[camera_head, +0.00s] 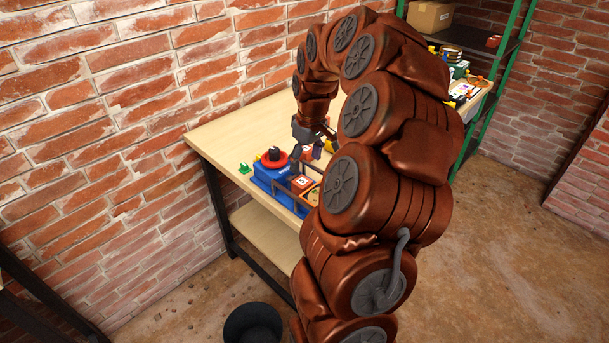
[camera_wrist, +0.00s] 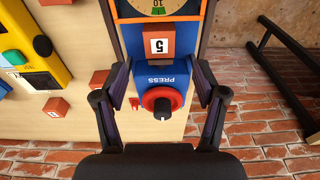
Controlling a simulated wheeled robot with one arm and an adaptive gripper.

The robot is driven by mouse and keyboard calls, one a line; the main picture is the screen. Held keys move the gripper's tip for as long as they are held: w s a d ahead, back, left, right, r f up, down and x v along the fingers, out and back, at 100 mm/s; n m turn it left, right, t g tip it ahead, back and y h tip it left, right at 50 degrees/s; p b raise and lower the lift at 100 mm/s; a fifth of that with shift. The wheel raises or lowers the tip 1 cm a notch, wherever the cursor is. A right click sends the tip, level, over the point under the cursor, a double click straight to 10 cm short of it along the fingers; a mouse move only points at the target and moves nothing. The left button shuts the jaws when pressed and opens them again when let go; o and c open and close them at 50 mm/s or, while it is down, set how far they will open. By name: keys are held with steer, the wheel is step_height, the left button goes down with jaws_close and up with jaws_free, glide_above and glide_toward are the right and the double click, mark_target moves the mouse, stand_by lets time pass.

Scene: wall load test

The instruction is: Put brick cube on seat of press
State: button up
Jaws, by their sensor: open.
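A brick cube (camera_wrist: 159,43) with a white label marked 5 shows in the wrist view, over the blue press (camera_wrist: 160,78) between its dial (camera_wrist: 158,6) and its red-ringed knob (camera_wrist: 162,103). It appears to rest on the press's seat, though its underside is hidden. My gripper (camera_wrist: 160,70) is open, with one finger on each side of the press, and the cube lies between and just past the fingertips, with gaps on both sides. In the head view the press (camera_head: 268,178) stands on the table, with a labelled cube (camera_head: 302,182) on it.
Other brick cubes (camera_wrist: 55,108) lie on the wooden table (camera_head: 232,130) left of the press, near a yellow device (camera_wrist: 38,62) with a green button. A brick wall (camera_head: 110,100) stands behind. A green-framed shelf (camera_head: 500,90) and a dark bin (camera_head: 253,325) stand nearby.

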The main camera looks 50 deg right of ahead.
steer(key=s+a+r+n+g, duration=0.1)
steer(key=s+a+r, duration=0.15)
steer(key=a, duration=0.85)
steer(key=s+a+r+n, duration=0.15)
steer(key=s+a, duration=0.25)
steer(key=a, duration=0.7)
steer(key=s+a+f+m+g, duration=0.1)
steer(key=s+a+f, duration=0.1)
steer(key=s+a, duration=0.3)
steer(key=s+a+f+m+g, duration=0.1)
steer(key=s+a, duration=0.4)
steer(key=s, duration=0.6)
steer(key=shift+a+f, duration=0.2)
steer(key=shift+f, duration=0.2)
steer(key=shift+s+r, duration=0.1)
